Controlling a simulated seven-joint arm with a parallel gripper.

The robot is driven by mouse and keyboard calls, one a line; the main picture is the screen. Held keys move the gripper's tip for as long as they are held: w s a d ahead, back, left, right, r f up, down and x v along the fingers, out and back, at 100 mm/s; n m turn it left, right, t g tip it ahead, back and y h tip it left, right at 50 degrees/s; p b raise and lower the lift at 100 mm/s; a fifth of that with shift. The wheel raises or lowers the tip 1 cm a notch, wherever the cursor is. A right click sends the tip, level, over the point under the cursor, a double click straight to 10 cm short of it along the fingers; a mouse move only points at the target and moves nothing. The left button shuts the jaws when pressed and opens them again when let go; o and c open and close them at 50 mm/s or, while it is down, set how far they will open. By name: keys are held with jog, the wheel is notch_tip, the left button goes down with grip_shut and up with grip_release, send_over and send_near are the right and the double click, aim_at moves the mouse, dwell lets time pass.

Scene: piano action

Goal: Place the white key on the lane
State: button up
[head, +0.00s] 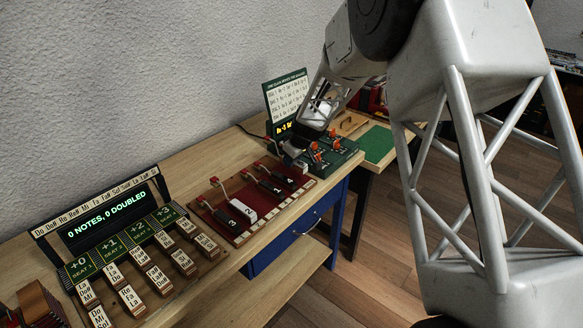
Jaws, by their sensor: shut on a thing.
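The white key (236,205) lies on the dark red board (217,202), beside dark keys, with number labels near their front ends. I cannot tell how it sits in its lane. My gripper (297,149) is at the green console (343,156), right of and behind the board, well apart from the white key. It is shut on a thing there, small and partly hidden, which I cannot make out.
The green console has several orange-red knobs, and a printed card (287,97) stands behind it. To the left are a dark display (110,214) reading "0 NOTES, 0 DOUBLED" and several labelled blocks (158,279). A green mat (376,145) lies to the right.

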jog(key=shift+w+f, duration=0.1)
dwell(0.3)
jog(key=shift+f, duration=1.7)
jog(key=shift+f, duration=0.1)
jog(key=o, duration=1)
jog(key=shift+c, duration=0.2)
jog(key=v, duration=1.2)
